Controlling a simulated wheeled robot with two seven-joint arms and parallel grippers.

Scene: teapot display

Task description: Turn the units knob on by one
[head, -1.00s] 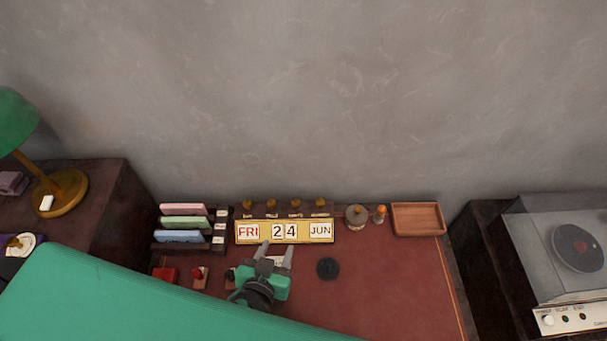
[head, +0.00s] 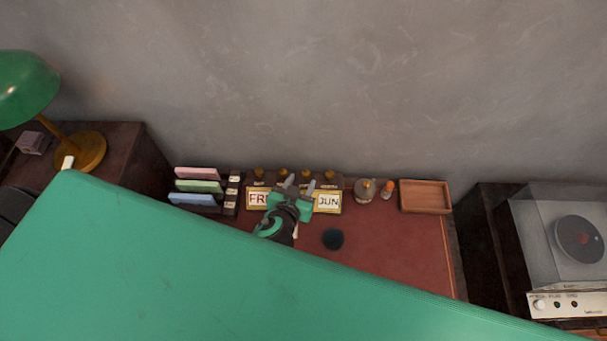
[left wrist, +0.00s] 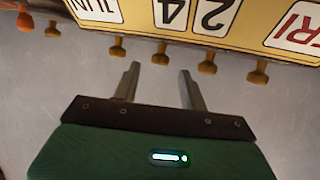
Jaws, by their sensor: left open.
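The yellow-framed calendar (head: 342,201) stands on the red desk top, with its FRI and JUN cards visible. My left gripper hides its middle in the head view; the left wrist view shows the 24 there, upside down. A row of brass knobs runs behind the calendar. The units knob, third from the left in the head view (head: 306,174), also shows in the left wrist view (left wrist: 160,54). My left gripper (head: 299,184) is open and empty over the calendar. In the left wrist view its fingertips (left wrist: 160,76) straddle the line to the units knob, apart from it. My right gripper is out of view.
A round grey-brass item (head: 365,190), a small orange-topped item (head: 388,190) and a wooden tray (head: 425,197) stand to the right. A card rack (head: 198,186) is at left. A dark round disc (head: 333,239) lies in front. My green arm covers the foreground.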

